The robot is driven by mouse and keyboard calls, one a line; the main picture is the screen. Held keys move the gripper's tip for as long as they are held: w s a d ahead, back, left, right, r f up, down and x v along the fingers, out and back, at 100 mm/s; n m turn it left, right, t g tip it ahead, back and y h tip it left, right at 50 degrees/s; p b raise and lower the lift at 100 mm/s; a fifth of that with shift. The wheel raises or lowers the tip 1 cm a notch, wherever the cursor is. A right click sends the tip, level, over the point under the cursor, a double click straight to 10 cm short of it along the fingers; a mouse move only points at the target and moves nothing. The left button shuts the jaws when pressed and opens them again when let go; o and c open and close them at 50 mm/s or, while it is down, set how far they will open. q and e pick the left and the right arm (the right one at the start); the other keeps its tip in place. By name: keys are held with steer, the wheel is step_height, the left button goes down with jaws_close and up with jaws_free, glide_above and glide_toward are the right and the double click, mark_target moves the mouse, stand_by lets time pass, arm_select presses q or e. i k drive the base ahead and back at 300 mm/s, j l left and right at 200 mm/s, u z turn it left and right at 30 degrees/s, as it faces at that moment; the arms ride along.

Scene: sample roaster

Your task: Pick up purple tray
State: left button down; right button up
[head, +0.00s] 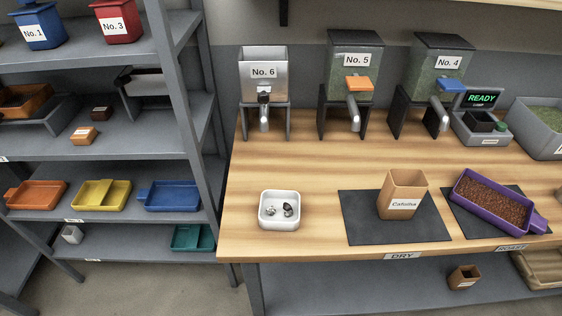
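The purple tray (462,195) sits on the right dark mat on the wooden bench, at the right of the head view. It is filled with brown granules (492,198). It lies at an angle, with its short handle end (539,222) pointing to the lower right near the bench's front edge. Neither of my grippers shows in the head view.
A tan box labelled Cafolika (402,196) stands on the left mat (362,222), close left of the tray. A white dish (280,223) holds small items. Dispensers (351,70) and a scale reading READY (481,125) stand behind. Bare wood (310,165) lies between.

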mark_target(505, 209)
steer(key=l+z, duration=0.1)
steer(key=z, duration=1.35)
